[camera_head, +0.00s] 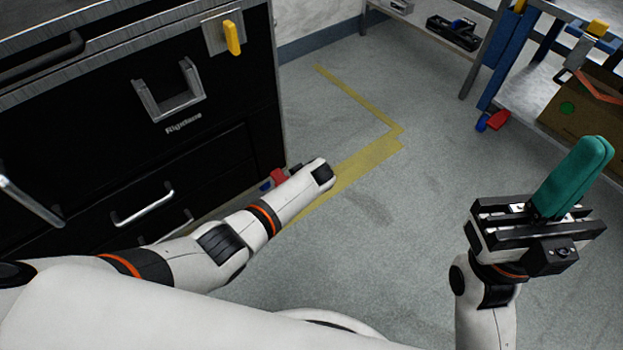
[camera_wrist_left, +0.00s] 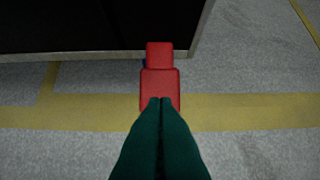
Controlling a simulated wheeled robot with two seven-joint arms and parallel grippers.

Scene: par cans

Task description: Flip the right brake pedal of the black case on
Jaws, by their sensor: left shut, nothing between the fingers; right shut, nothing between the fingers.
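The black case (camera_head: 226,152) stands at the left in the head view, and its lower edge (camera_wrist_left: 80,30) crosses the top of the left wrist view. The red brake pedal (camera_head: 279,177) sits low at its right corner beside a blue caster part. In the left wrist view the pedal (camera_wrist_left: 160,82) lies straight ahead of my left gripper (camera_wrist_left: 160,102). Its teal fingers are shut and their tips overlap the pedal's near end; I cannot tell if they touch. In the head view my left arm hides those fingers. My right gripper (camera_head: 600,146) is shut and empty, far right.
A blue-legged cart (camera_head: 492,80) stands at the upper right, with another red caster pedal (camera_head: 498,120) at its foot. A grey shelf stands behind it. Grey floor (camera_head: 400,220) with yellow tape (camera_head: 368,160) lies clear between my arms.

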